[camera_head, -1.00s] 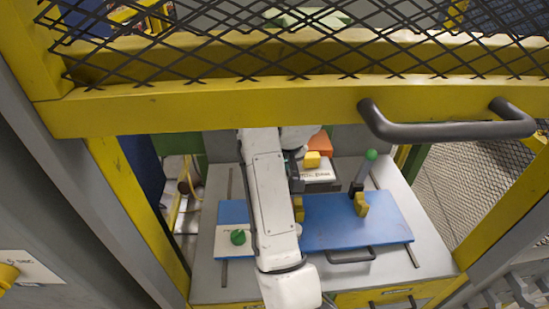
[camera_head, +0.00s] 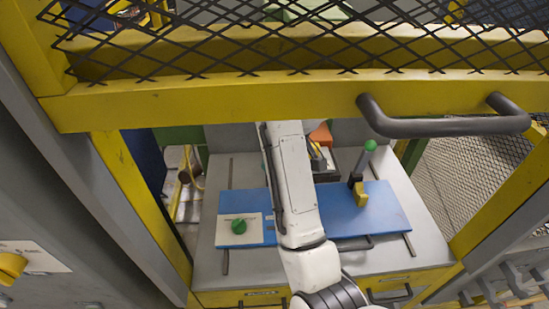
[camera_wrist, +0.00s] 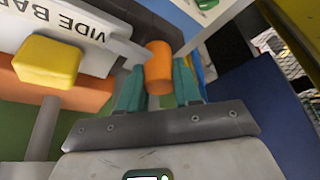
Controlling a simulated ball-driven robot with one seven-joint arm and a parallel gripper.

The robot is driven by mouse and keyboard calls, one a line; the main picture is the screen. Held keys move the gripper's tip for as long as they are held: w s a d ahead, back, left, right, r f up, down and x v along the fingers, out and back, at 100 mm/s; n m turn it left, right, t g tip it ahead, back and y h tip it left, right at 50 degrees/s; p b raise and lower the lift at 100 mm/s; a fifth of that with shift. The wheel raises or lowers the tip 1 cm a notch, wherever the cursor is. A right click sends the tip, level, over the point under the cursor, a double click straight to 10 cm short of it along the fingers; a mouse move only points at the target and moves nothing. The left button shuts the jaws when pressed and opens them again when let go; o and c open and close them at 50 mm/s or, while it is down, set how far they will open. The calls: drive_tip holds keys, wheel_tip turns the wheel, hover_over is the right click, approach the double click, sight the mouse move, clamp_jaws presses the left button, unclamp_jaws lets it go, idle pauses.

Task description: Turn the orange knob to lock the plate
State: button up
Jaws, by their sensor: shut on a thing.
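In the wrist view the orange knob (camera_wrist: 159,62), a short cylinder, sits between the two teal fingers of my gripper (camera_wrist: 158,85), which is shut on it. A yellow block (camera_wrist: 48,62) and a white labelled bar (camera_wrist: 75,28) are left of it. In the head view my arm crosses the blue plate (camera_head: 388,203), which lies on the grey bench. The knob cannot be made out in the head view.
A yellow frame with mesh and a grey handle (camera_head: 445,125) crosses above.

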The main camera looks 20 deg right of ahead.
drive_tip(key=shift+s+f, duration=0.15)
drive_tip(key=shift+f, duration=0.05)
drive_tip(key=o, duration=1)
drive_tip(key=shift+r, duration=0.1)
drive_tip(key=shift+o, duration=0.2)
drive_tip(key=shift+r, duration=0.1)
